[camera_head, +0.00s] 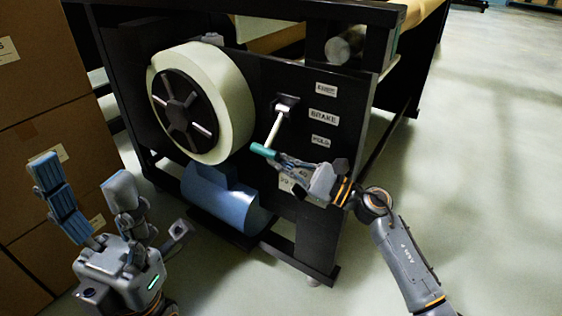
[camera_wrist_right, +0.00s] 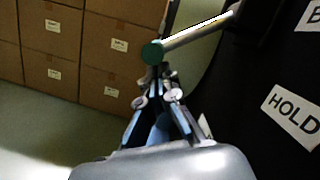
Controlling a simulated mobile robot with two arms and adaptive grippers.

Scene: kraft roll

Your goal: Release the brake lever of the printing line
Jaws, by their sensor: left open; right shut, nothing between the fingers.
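The brake lever (camera_head: 276,130) is a pale rod with a teal grip, sticking out from a pivot on the dark machine panel beside the BRAKE label (camera_head: 323,116). It slants down and to the left. My right gripper (camera_head: 281,160) is shut and empty, its fingertips at the teal grip's lower side. In the right wrist view the teal knob end (camera_wrist_right: 152,53) shows just beyond the closed fingertips (camera_wrist_right: 156,75); whether they touch I cannot tell. My left gripper (camera_head: 92,190) is open and empty at the lower left, well away from the lever.
A large pale roll (camera_head: 234,100) on a dark hub is left of the lever. A blue motor-like housing (camera_head: 222,202) sits below. A HOLD label (camera_wrist_right: 292,117) is on the panel. Stacked cardboard boxes (camera_head: 40,110) stand at the left. Open floor (camera_head: 480,170) lies to the right.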

